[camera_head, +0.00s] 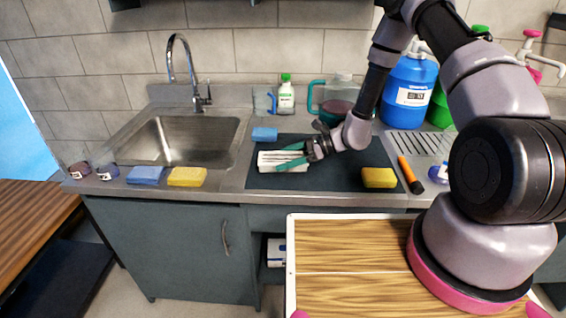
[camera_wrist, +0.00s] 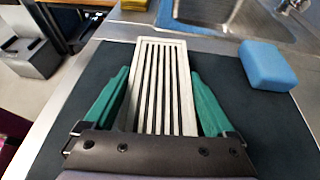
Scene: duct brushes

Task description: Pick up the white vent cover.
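The white vent cover (camera_head: 268,161) is a pale slatted rectangle on the dark mat on the counter. In the wrist view the vent cover (camera_wrist: 160,88) runs away from my gripper, its near end hidden under the gripper body. My gripper (camera_head: 285,158) is low at the right part of the cover. Its two green fingers (camera_wrist: 159,72) stand apart, one along each long side of the cover, very close to its edges. I cannot tell whether they touch it. The cover appears to rest flat on the mat.
A blue sponge (camera_head: 264,134) lies just behind the cover. A yellow sponge (camera_head: 379,178) and an orange-handled tool (camera_head: 410,175) lie to the right. The sink (camera_head: 185,140) is at left, with blue (camera_head: 146,175) and yellow (camera_head: 188,177) sponges before it. Bottles stand behind.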

